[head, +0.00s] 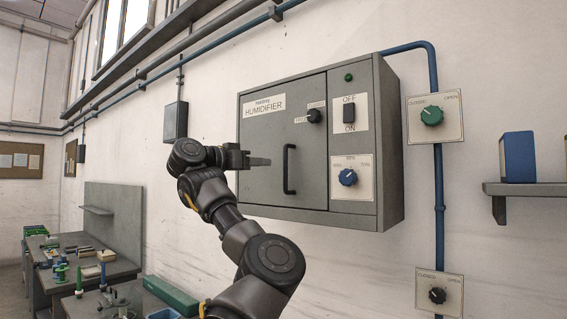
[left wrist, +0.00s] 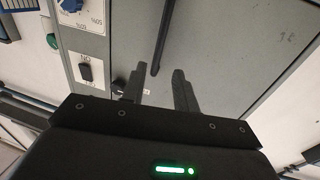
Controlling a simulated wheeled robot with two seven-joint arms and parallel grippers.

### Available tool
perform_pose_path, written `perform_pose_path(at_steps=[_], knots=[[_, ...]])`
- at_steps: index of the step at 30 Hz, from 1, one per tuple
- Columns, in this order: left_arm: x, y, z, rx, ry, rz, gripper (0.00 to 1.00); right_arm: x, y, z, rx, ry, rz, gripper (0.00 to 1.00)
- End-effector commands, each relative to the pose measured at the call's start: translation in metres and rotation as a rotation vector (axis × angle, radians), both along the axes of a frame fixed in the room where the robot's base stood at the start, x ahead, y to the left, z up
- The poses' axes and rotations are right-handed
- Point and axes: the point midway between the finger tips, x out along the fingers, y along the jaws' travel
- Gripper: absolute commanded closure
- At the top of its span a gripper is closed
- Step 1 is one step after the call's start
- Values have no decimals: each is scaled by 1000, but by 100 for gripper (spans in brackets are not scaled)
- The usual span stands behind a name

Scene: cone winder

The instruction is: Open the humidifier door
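The humidifier (head: 319,217) is a grey wall cabinet with its door (head: 264,128) shut in the head view. The door bears a black vertical bar handle (head: 287,168) and a small black knob (head: 314,115) near its upper right corner. My left gripper (head: 269,161) is in front of the door, its fingers pointing right toward the handle. In the left wrist view the two fingers (left wrist: 160,68) stand apart and empty. The handle (left wrist: 162,38) shows there just beyond the fingertips, its near end roughly in line with the gap. I see no contact. My right gripper is out of view.
A panel right of the door carries an on/off switch (head: 349,114) and a blue dial (head: 348,177). A blue pipe (head: 438,200) with valve knobs runs down the wall at right. A shelf (head: 525,189) holds a blue box. Workbenches (head: 100,277) stand at lower left.

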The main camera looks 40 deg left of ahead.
Motion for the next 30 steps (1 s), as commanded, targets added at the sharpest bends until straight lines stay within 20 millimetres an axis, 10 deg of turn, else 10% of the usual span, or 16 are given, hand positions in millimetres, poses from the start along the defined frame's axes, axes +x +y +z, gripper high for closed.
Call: perform_pose_path(at_steps=[15, 30], knots=[[83, -13, 4, 0, 4, 3, 70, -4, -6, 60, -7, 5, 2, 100], [93, -15, 0, 0, 2, 4, 78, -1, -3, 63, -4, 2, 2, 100]])
